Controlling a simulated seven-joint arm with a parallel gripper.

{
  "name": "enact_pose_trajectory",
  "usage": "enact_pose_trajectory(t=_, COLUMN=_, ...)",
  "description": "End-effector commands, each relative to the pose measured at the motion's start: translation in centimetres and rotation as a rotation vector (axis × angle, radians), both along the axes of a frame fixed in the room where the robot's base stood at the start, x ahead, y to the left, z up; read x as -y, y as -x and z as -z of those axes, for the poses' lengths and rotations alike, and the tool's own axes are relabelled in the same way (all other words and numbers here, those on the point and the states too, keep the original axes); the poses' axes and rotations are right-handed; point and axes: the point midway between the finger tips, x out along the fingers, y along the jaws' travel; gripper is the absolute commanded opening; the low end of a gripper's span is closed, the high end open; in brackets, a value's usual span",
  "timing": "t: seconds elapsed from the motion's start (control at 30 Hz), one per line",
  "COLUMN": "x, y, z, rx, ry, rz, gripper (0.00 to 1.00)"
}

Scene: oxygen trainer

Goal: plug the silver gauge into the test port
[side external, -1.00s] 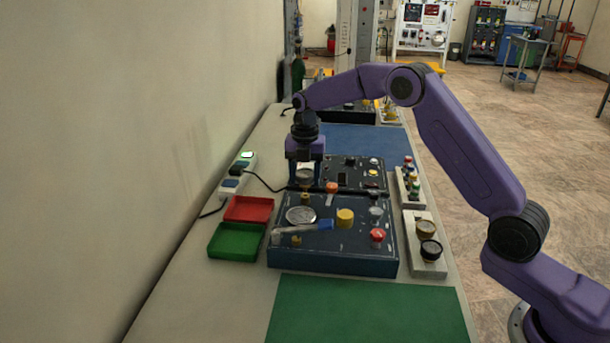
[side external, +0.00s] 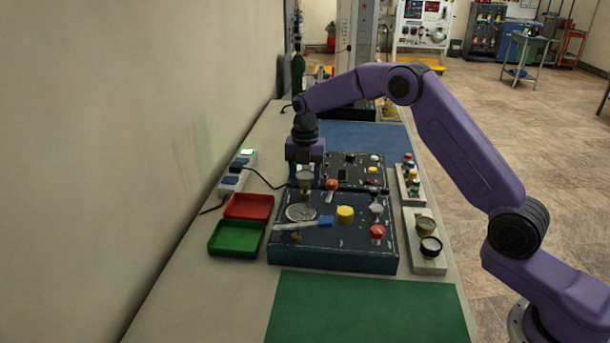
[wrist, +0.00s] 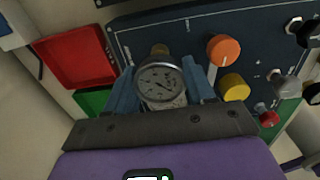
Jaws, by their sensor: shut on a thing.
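My gripper (side external: 304,181) is shut on the silver gauge (wrist: 160,83), a round silver-rimmed instrument with a pale dial and dark needle. In the wrist view the gauge sits between my blue fingers, its dial facing the camera. In the side view the gauge (side external: 305,177) is above the far left part of the dark blue panel box (side external: 335,262). A brass fitting (side external: 305,196) shows just below it, and brass also shows beyond its rim in the wrist view (wrist: 160,49). Whether this is the test port, and whether gauge and fitting touch, I cannot tell.
An orange knob (wrist: 223,49) and a yellow knob (wrist: 234,87) stand close right of my fingers. A red tray (side external: 249,207) and green tray (side external: 236,239) lie left of the box. A blue-capped marker-like item (side external: 304,224) lies across the box top.

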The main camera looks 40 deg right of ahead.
Motion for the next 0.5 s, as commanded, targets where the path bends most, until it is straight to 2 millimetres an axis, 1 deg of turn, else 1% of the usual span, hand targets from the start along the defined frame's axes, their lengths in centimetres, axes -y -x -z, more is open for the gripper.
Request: enact_pose_trajectory(t=0.5, x=0.0, y=-0.04, z=0.88, rx=0.001, ry=0.0, rz=0.0, gripper=0.18)
